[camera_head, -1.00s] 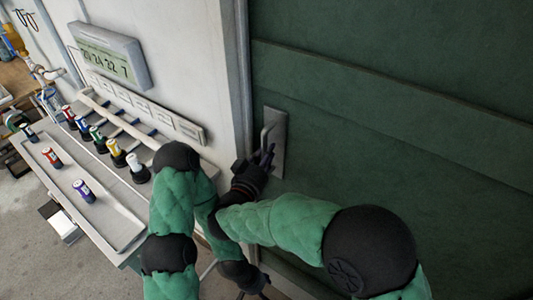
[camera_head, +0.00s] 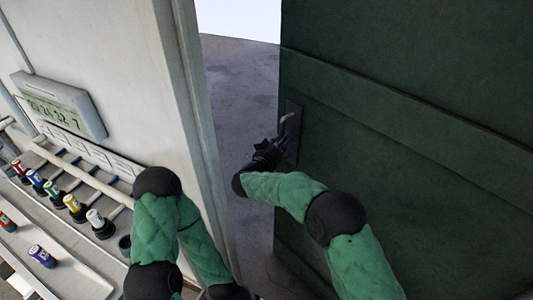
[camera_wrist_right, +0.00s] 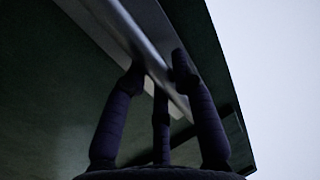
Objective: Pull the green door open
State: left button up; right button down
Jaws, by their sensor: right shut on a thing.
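The green door (camera_head: 420,130) stands partly open at the right of the head view, with a gap between its left edge and the white frame. Its metal handle (camera_head: 287,118) sits on a grey plate near that edge. My right gripper (camera_head: 275,147) is shut on the handle. In the right wrist view the dark fingers (camera_wrist_right: 160,78) close around the pale bar of the handle (camera_wrist_right: 120,25), and the green door edge shows behind. My left arm hangs bent at the lower middle; its dark wrist end (camera_head: 230,291) is cut off by the bottom edge, so the fingers are unclear.
The white door frame (camera_head: 196,110) stands left of the gap. Beyond the gap lies bare grey floor (camera_head: 240,90). At left, a wall display (camera_head: 60,105) hangs above a bench (camera_head: 75,268) with several colored-label bottles, close to my left arm.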

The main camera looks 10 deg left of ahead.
jog(key=w+d+p, duration=0.2)
jog(key=w+d, duration=1.3)
jog(key=w, duration=0.2)
jog(key=shift+f, duration=0.1)
jog(key=c, duration=1)
grip_release()
jog(key=shift+s+a, duration=0.1)
jog(key=v, duration=1.2)
